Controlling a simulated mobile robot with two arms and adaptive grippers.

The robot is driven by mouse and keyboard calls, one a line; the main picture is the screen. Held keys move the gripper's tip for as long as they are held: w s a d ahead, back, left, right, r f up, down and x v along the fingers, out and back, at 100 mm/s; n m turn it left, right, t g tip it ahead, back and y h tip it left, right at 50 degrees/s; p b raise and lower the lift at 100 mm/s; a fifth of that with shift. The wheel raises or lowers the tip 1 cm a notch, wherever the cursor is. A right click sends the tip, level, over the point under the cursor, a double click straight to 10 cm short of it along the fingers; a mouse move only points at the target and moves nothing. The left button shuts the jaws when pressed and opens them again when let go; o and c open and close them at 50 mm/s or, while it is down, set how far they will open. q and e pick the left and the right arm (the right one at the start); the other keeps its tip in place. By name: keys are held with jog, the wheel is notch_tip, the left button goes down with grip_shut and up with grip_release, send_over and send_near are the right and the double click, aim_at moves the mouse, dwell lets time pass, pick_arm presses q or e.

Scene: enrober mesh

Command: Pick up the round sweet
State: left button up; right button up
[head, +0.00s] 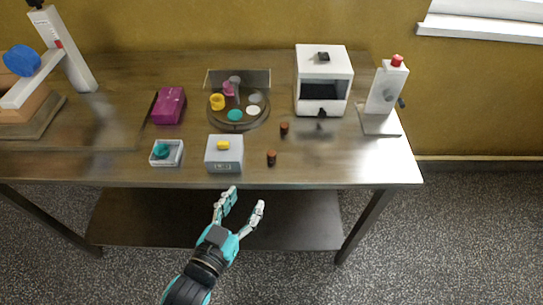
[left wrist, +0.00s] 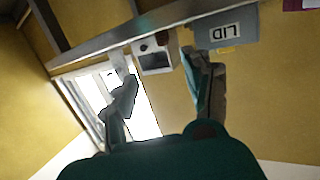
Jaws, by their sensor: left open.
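Two small dark brown sweets stand on the table in the head view: one (head: 271,157) near the front edge, right of the grey box, and one (head: 284,128) farther back. Both look like short cylinders; at this size I cannot tell which is the round one. My left gripper (head: 245,199) is open and empty, in front of the table's front edge and below both sweets in the picture. My right gripper is not in view.
A grey box (head: 224,164) marked LID, with a yellow knob, stands left of the front sweet. Behind are a round tray (head: 239,125) of coloured pieces and a white machine (head: 323,62). A small white tray (head: 176,159) is left. The table (head: 340,165) is clear at right front.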

pick_arm(q)
jog(key=p, duration=0.2)
send_near(270, 156)
jog(key=x, duration=0.4)
jog(key=shift+w+d+f, duration=0.1)
jog(key=shift+d+f, duration=0.15)
jog(key=shift+d, duration=0.1)
jog(key=x, duration=0.3)
jog(key=p+x, duration=0.1)
jog(key=shift+w+a+r, duration=0.1)
jog(key=shift+w+r, duration=0.1)
jog(key=shift+w, duration=0.3)
jog(key=shift+w+f, duration=0.15)
jog(key=shift+w, duration=0.15)
jog(key=shift+s, duration=0.1)
jog(key=shift+c, duration=0.2)
jog(key=c, duration=0.9)
